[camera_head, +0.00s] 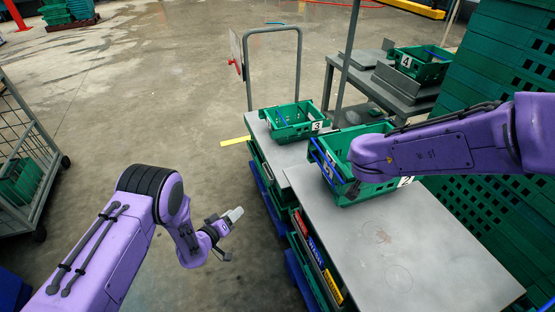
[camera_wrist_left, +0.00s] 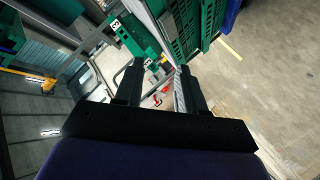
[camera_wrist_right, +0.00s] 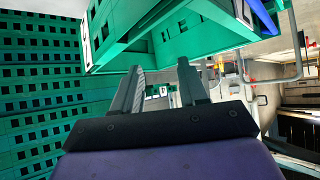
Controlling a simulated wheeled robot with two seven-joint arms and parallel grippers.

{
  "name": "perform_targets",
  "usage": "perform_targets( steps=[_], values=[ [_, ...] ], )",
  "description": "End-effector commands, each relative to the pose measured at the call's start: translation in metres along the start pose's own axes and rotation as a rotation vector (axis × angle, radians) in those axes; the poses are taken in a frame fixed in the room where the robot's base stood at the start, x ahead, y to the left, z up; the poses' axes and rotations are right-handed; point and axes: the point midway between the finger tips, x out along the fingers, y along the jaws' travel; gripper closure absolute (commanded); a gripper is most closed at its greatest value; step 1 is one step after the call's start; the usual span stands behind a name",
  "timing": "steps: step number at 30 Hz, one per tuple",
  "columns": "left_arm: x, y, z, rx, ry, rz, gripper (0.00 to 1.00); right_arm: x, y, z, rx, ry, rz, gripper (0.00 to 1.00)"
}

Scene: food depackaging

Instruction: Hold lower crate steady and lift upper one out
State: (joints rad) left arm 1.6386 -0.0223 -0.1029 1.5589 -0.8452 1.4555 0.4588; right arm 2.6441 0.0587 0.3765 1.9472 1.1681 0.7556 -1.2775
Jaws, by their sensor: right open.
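A green crate labelled 2 (camera_head: 345,190) with blue bars stands on the near grey table top (camera_head: 430,250); my right arm covers part of it. I cannot tell whether it is one crate or two nested. A green crate labelled 3 (camera_head: 290,124) stands behind it to the left. My right gripper is hidden in the head view; in the right wrist view its fingers (camera_wrist_right: 160,88) are apart and empty, just below a green crate (camera_wrist_right: 190,40). My left gripper (camera_head: 231,236) is open and empty over the floor, left of the table and clear of the crates.
A green crate labelled 4 (camera_head: 424,68) sits on a grey bench at the back. A tall wall of green crates (camera_head: 510,60) closes the right side. A wire cage trolley (camera_head: 45,130) stands at the left. The floor between it and the tables is clear.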

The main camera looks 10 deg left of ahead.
Motion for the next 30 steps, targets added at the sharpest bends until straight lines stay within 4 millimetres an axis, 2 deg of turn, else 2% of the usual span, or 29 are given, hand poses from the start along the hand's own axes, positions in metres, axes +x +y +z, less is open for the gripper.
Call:
perform_targets(
  steps=[1,3,5,6,9,12,15,18,21,25,30],
  values=[
    [0.022,0.023,-0.018,-0.016,0.007,0.121,0.61,0.000,0.000,0.000,0.000,0.000,0.000,0.57],
    [0.046,0.060,-0.041,-0.054,-0.019,0.303,0.61,0.000,0.000,0.000,0.000,0.000,0.000,0.57],
    [0.062,0.097,-0.059,-0.088,-0.075,0.464,0.61,0.000,0.000,0.000,0.000,0.000,0.000,0.57],
    [0.069,0.122,-0.070,-0.110,-0.136,0.568,0.61,0.000,0.000,0.000,0.000,0.000,0.000,0.57],
    [0.074,0.181,-0.090,-0.165,-0.361,0.771,0.61,0.000,0.000,0.000,0.000,0.000,0.000,0.57],
    [0.065,0.222,-0.101,-0.224,-0.647,0.839,0.61,0.000,0.000,0.000,0.000,0.000,0.000,0.57],
    [0.054,0.240,-0.105,-0.317,-0.884,0.784,0.61,0.000,0.000,0.000,0.000,0.000,0.000,0.57],
    [0.046,0.241,-0.100,-0.446,-1.024,0.699,0.61,0.000,0.000,0.000,0.000,0.000,0.000,0.57],
    [0.043,0.242,-0.100,-0.542,-1.071,0.659,0.61,0.000,0.000,0.000,0.000,0.000,0.000,0.57],
    [0.047,0.249,-0.095,-0.570,-1.083,0.644,0.61,0.000,0.000,0.000,0.000,0.000,0.000,0.57],
    [0.057,0.274,-0.074,-0.568,-1.083,0.646,0.61,0.000,0.000,0.000,0.000,0.000,0.000,0.57]
  ],
)
